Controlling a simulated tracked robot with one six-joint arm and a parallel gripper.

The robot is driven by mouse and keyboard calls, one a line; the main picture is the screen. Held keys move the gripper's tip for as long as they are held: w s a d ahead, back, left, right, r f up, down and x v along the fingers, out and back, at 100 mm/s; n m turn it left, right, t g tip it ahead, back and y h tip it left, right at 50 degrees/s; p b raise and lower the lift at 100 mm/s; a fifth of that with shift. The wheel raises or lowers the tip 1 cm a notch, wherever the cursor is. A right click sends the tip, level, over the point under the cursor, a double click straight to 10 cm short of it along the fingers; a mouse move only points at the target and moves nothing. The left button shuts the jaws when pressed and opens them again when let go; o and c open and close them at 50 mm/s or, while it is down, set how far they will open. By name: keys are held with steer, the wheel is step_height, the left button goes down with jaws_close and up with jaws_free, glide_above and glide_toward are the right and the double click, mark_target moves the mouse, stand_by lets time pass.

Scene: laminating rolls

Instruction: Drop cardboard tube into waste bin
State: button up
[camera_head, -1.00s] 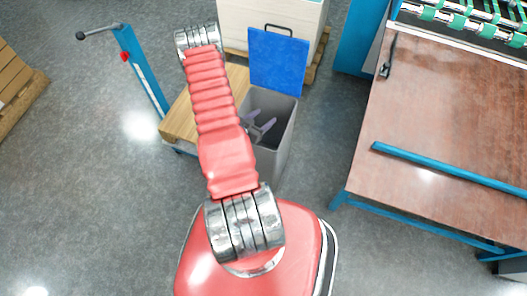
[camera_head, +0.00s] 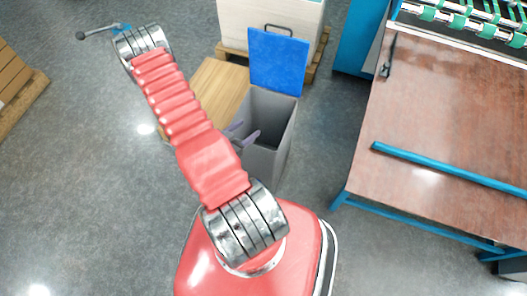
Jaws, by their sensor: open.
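The waste bin (camera_head: 270,165) is a tall grey box standing on the floor at the centre. Its blue lid (camera_head: 278,62) is raised, and its dark opening faces up. My gripper (camera_head: 246,131) shows as two purple-grey fingers at the left rim of the bin. They are apart with nothing seen between them. My red arm hides the rest of the gripper. I do not see the cardboard tube; the inside of the bin is too dark to tell what lies in it.
A white cabinet (camera_head: 270,20) is behind the bin. A brown-topped table (camera_head: 440,120) with a blue bar is at right. Floor is open at left.

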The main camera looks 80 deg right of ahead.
steer(key=shift+w+a+r, duration=0.15)
steer(key=shift+a+r, duration=0.05)
steer(key=shift+a, duration=0.25)
stand_by(0.8)
